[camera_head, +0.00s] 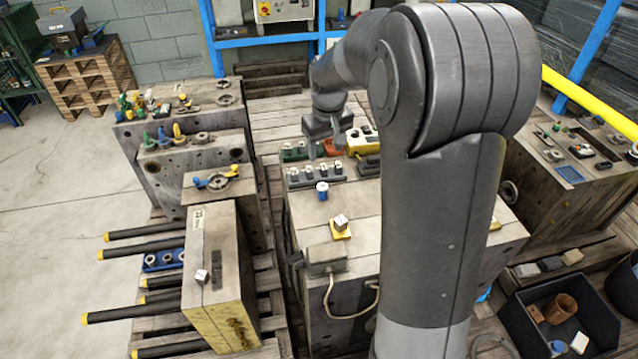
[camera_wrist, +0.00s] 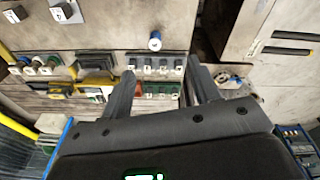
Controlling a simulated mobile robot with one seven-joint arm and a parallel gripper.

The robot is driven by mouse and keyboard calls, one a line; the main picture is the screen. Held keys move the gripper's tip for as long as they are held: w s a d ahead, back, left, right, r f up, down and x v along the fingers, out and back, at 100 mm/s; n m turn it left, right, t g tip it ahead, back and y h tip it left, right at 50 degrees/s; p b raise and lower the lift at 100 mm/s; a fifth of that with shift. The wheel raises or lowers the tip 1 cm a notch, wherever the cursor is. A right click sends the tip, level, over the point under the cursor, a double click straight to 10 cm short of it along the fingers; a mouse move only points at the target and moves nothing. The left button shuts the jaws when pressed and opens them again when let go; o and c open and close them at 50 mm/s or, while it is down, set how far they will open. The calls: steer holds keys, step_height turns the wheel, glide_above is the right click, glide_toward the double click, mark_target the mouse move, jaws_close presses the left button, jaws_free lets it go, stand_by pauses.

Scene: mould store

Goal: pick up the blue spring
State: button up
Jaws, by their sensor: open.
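A small blue cylinder with a pale top, which looks like the blue spring (camera_head: 322,190), stands upright on the worn mould block (camera_head: 365,215) in the middle of the head view. It also shows in the wrist view (camera_wrist: 155,42), near the top centre, beyond my fingertips and clear of them. Its coils are too small to make out. My gripper (camera_head: 326,146) hangs above the back of the block, behind the blue piece in the head view. In the wrist view my gripper (camera_wrist: 161,80) has its two fingers wide apart with nothing held between them.
A grey rack with several pale-topped pieces (camera_head: 315,173) stands just behind the blue piece. Green, red and yellow bins (camera_head: 362,142) line the back. A pale cube on a yellow base (camera_head: 341,225) and a grey box (camera_head: 325,261) are in front. Bare surface surrounds the blue piece's front.

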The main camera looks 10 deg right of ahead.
steer(key=n+g, duration=0.1)
steer(key=g, duration=0.1)
glide_toward(323, 186)
steer(key=shift+s+a, duration=0.3)
steer(key=shift+s, duration=0.15)
steer(key=f, duration=1.1)
steer(key=shift+w+d+f, duration=0.25)
steer(key=shift+w+f, duration=0.05)
steer(key=shift+w, duration=0.05)
steer(key=shift+c, duration=0.3)
steer(key=c, duration=1)
